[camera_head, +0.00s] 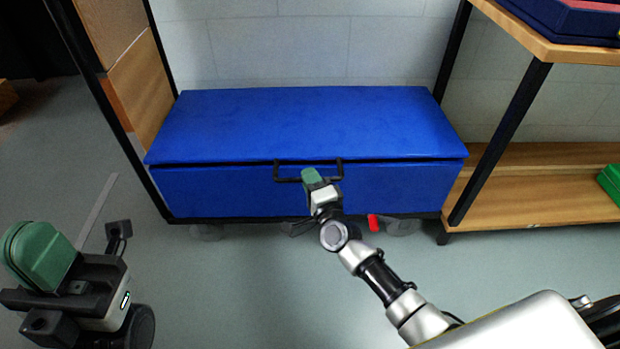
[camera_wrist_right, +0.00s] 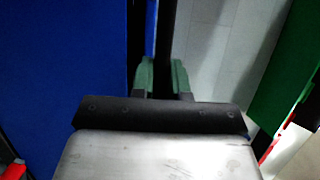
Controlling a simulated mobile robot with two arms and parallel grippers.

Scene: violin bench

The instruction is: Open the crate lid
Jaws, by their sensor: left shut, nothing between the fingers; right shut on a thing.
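The blue crate (camera_head: 220,192) stands low against the wall with its long blue lid (camera_head: 300,122) on top. A thin dark gap shows under the lid's front edge. A black handle (camera_head: 281,172) sits at the middle of the front. My right gripper (camera_head: 312,177) is at the handle, shut on it. In the right wrist view, the green fingertips (camera_wrist_right: 162,75) lie on both sides of a black bar, and the crate's blue face (camera_wrist_right: 60,70) fills the left. My left gripper (camera_head: 38,252) is shut and empty at the lower left, well away from the crate.
A wooden shelf (camera_head: 540,205) with black legs stands right of the crate, with a green box (camera_head: 610,182) on it. A black post and wood panel (camera_head: 130,75) border the left side. A red piece (camera_head: 373,223) shows below the crate. The floor in front is clear.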

